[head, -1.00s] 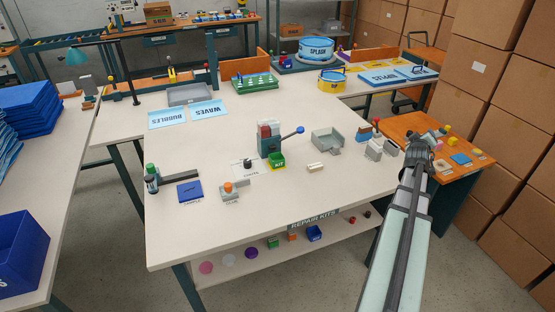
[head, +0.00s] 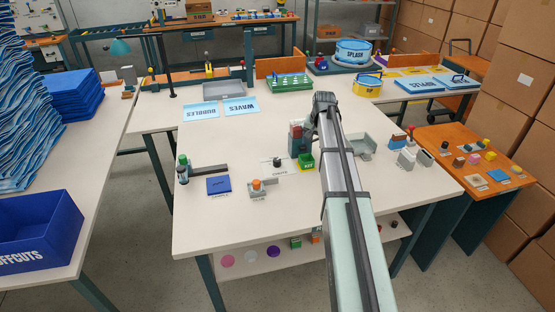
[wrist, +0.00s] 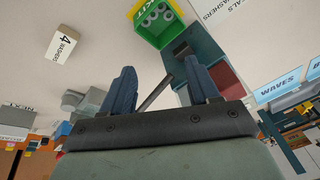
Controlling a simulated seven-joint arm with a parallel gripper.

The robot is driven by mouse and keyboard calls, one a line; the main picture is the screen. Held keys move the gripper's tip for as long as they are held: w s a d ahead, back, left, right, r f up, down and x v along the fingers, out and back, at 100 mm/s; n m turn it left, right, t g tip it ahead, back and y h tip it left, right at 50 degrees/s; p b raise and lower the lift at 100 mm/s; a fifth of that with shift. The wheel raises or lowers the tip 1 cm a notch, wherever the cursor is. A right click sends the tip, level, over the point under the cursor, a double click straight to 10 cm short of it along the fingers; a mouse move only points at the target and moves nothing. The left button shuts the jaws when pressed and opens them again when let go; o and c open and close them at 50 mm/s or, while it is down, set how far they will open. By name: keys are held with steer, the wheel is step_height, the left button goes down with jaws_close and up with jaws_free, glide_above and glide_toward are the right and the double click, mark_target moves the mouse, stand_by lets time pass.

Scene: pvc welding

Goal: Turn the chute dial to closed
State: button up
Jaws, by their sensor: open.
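A small dark knob (head: 277,161) stands on a white plate on the bench, left of the press. I take it for the chute dial; its label is too small to read, and it does not show in the wrist view. My gripper (wrist: 160,78) is open in the wrist view. The press's grey lever rod (wrist: 156,92) runs between its two blue fingers, and I cannot tell if they touch it. In the head view my arm hides the fingers and part of the press (head: 297,137). My gripper is right of the knob and apart from it.
A green KIT bin (head: 306,161) sits at the press's foot, right of the knob. An orange-topped block (head: 257,185) and a blue pad (head: 218,185) lie nearer the front left. A grey tray (head: 363,146) stands to the right.

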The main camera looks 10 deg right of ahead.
mark_target(277, 159)
steer(key=w+a+r+m+g, duration=0.1)
steer(key=w+a+r+g, duration=0.1)
steer(key=a, duration=0.5)
steer(key=w+a+r+m+g, duration=0.1)
steer(key=w+a+r, duration=0.1)
steer(key=a, duration=0.4)
steer(key=f, duration=1.3)
steer(key=shift+s+a+f, duration=0.15)
steer(key=shift+a+f, duration=0.05)
steer(key=shift+a, duration=0.05)
steer(key=c, duration=1)
steer(key=shift+c, duration=0.2)
